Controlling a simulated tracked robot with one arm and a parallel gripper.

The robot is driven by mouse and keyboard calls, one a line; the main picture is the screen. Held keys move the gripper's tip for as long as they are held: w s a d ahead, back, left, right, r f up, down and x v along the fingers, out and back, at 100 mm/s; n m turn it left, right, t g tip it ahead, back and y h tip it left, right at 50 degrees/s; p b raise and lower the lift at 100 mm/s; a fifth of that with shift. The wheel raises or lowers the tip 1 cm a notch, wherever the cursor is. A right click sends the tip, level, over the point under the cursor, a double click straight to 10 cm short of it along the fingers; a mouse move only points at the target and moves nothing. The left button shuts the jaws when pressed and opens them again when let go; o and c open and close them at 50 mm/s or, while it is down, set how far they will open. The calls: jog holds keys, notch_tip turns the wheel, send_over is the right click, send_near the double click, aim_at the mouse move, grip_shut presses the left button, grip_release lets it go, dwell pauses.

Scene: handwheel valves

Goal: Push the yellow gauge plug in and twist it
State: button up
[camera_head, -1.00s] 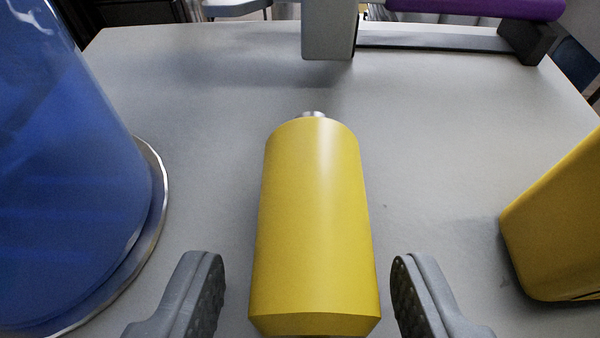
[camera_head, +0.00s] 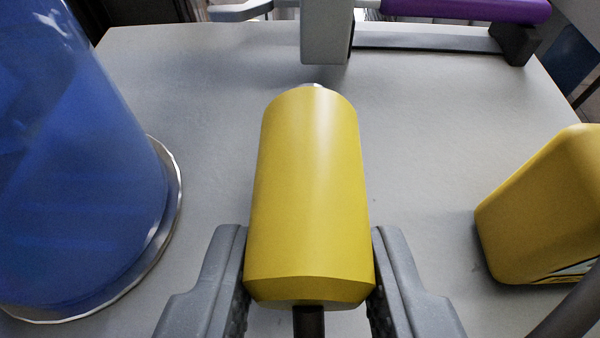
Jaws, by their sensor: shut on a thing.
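The yellow gauge plug (camera_head: 310,190) is a yellow cylinder with a bevelled near end, in the middle of the head camera view. A small silver tip shows at its far end, and a dark rod shows below its near end. My gripper (camera_head: 309,275) is shut on the plug, with one grey finger against each side near its near end. The plug points away from me toward a light grey block (camera_head: 326,32) at the back. The silver tip looks apart from that block in the picture; the depth between them is hard to tell.
A large blue transparent container (camera_head: 75,170) with a silver rim stands close on the left. A yellow container (camera_head: 550,215) stands on the right. A purple bar (camera_head: 465,10) and a dark rail (camera_head: 430,42) lie at the back right. The grey tabletop (camera_head: 200,75) between them is clear.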

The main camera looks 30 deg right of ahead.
aim_at(311, 139)
jog(key=shift+r+p, duration=1.05)
jog(key=shift+r, duration=0.85)
